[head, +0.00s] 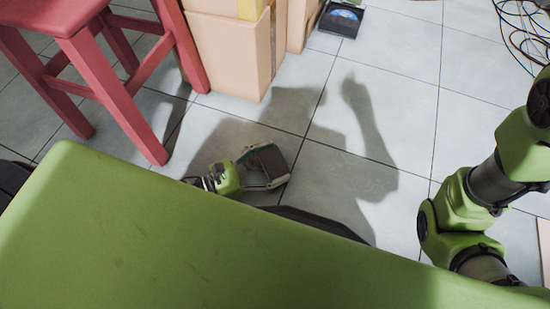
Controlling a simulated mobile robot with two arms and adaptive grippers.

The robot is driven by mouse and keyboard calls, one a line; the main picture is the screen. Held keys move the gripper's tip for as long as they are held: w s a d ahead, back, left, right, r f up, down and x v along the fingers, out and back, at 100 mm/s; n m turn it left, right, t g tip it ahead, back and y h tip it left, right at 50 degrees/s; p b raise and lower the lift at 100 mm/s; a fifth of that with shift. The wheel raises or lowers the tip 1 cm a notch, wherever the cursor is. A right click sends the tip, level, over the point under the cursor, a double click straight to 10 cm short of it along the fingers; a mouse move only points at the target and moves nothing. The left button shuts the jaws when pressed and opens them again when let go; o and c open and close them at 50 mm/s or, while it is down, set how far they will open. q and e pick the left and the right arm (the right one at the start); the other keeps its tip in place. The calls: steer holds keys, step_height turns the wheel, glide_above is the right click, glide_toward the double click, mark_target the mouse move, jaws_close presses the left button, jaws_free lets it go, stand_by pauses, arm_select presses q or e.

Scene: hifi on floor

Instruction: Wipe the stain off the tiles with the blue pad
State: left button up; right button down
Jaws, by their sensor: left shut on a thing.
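My left gripper (265,171) is low over the grey floor tiles (345,130), just beyond the edge of my green body. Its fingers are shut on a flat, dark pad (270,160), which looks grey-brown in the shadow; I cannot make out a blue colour. I cannot tell whether the pad touches the tile. A faint curly mark (372,182) shows on the tile to the right of the gripper, partly in shadow; I cannot tell whether it is the stain. My right arm comes in at the right, but its gripper is out of view.
A red wooden stool (115,75) stands at the left, close to my left gripper. Cardboard boxes (230,50) stand behind. A black box with a blue face (342,18) lies at the back. Loose cables (525,30) lie at the top right. The middle tiles are clear.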

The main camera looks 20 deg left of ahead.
mark_target(260, 158)
arm_select(q)
steer(key=shift+w+a+r+b, duration=0.15)
steer(key=shift+a+b, duration=0.2)
steer(key=shift+a, duration=1.55)
steer(key=shift+a+f+b, duration=0.2)
steer(key=shift+a+b, duration=0.5)
steer(key=shift+a, duration=1.05)
steer(key=shift+w+a+f, duration=0.1)
steer(key=shift+a, duration=0.9)
steer(key=shift+w+a+f, duration=0.1)
steer(key=shift+a, duration=0.85)
steer(key=shift+s+r, duration=0.1)
step_height(260, 158, up, 6)
steer(key=p, duration=0.5)
steer(key=shift+d+r, duration=0.1)
step_height(260, 158, up, 3)
steer(key=p, duration=0.2)
steer(key=shift+p, duration=0.35)
